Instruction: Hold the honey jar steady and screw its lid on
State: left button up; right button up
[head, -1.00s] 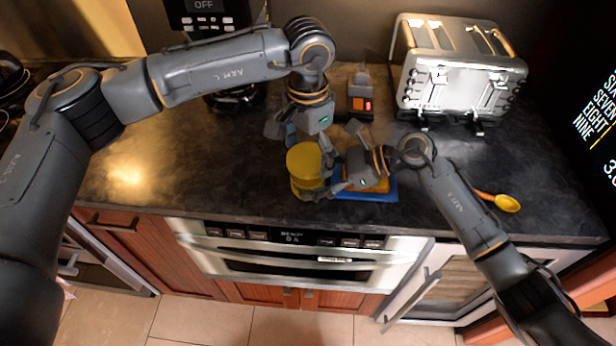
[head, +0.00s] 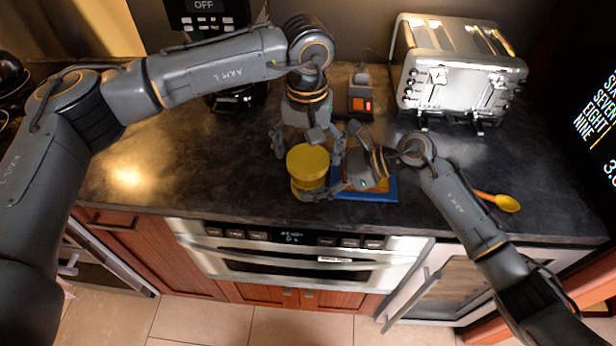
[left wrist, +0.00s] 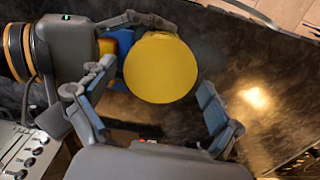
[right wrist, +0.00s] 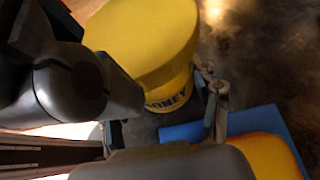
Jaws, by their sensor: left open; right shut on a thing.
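The honey jar (head: 306,187) stands upright near the counter's front edge, with its wide yellow lid (head: 308,160) sitting on top. I cannot tell how tight the lid is. My right gripper (head: 328,187) is shut on the jar's body from the right, below the lid; the right wrist view shows the HONEY label (right wrist: 168,99) beside one finger. My left gripper (head: 308,148) comes from behind and above, open, with its fingers apart on either side of the lid. In the left wrist view the lid (left wrist: 160,68) lies between those fingers, with a gap at the right finger.
A blue board (head: 378,195) with a yellow-orange thing lies right of the jar, under my right gripper. A toaster (head: 458,75) stands at the back right, and a yellow spoon (head: 507,203) lies at right. A small device with a red display (head: 361,103) stands behind.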

pick_arm(q)
jog(key=n, duration=0.5)
jog(key=shift+n, duration=0.3)
jog(key=c, duration=1.2)
jog(key=m, duration=0.7)
jog(key=shift+m, duration=0.3)
jog(key=m, duration=0.6)
jog(key=shift+s, duration=0.1)
jog(key=o, duration=1.2)
